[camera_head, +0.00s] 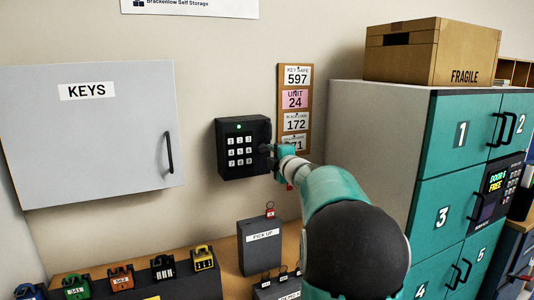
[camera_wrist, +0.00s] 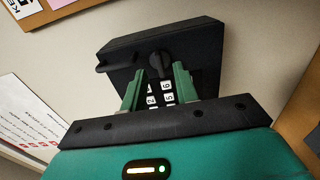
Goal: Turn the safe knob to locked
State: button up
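The key safe (camera_head: 238,150) is a black box on the wall, with white number keys and a lit green light on its front. Its door looks closed. In the wrist view the safe (camera_wrist: 125,50) shows a dark round knob (camera_wrist: 160,63) above the keys and a black lever sticking out to the left. My gripper (camera_head: 272,150) is at the safe's right side in the head view, hiding the knob there. In the wrist view the green fingers of my gripper (camera_wrist: 160,72) are apart, one on each side of the knob, with a gap visible. I cannot read the knob's setting.
A board of number tags (camera_head: 295,100) hangs right of the safe. A grey KEYS cabinet (camera_head: 95,130) is at left. Teal lockers (camera_head: 460,140) with a FRAGILE carton (camera_head: 440,50) stand at right. Below are a PICK UP box (camera_head: 260,250) and several coloured padlocks (camera_head: 122,278).

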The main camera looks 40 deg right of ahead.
aim_at(265, 151)
jog(key=shift+a+x, duration=0.15)
jog(key=shift+x, duration=0.65)
jog(key=shift+a+x, duration=0.1)
jog(key=shift+x, duration=0.7)
grip_shut()
